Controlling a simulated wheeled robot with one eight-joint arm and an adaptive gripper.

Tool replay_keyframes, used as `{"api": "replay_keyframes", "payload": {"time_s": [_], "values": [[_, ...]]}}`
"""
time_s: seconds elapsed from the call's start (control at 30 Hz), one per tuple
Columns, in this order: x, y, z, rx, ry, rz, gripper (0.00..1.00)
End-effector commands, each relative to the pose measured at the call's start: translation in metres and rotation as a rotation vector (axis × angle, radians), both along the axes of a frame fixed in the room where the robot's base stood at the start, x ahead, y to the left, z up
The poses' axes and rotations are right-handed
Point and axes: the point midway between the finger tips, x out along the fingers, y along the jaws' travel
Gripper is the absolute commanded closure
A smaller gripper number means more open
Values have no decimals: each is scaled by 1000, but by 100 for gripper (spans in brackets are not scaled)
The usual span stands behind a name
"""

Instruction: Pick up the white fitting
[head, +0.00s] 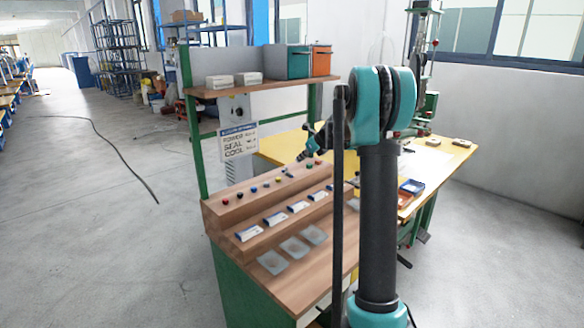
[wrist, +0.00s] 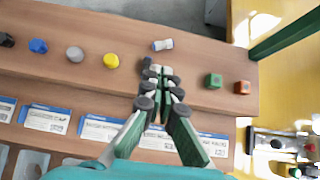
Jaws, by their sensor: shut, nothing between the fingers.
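A round grey-white piece (wrist: 75,54) stands farther left on the same step. I cannot tell for certain which one the task calls the white fitting. My gripper (wrist: 157,71) is shut and empty, its fingertips together over the step, close to the pale fitting and apart from it. In the head view my gripper (head: 301,157) is small and dark above the far end of the step.
Yellow (wrist: 110,60), blue (wrist: 38,46), green (wrist: 213,81) and red (wrist: 242,87) pieces share the step. Labelled cards (wrist: 48,119) line the lower step. A shelf (head: 260,84) with boxes stands above the bench. A yellow table (head: 452,155) adjoins it.

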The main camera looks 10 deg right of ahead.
Motion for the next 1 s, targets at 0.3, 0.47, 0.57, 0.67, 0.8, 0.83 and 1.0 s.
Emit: {"api": "replay_keyframes", "payload": {"time_s": [0.3,0.47,0.57,0.67,0.8,0.83,1.0], "values": [[27,19,-33,1,1,-1,100],[42,31,-51,2,2,-1,100],[49,35,-60,2,2,-1,100],[53,39,-66,1,1,-1,100],[56,41,-69,1,1,-1,100],[56,41,-69,1,1,-1,100],[56,41,-69,1,1,-1,100]]}}
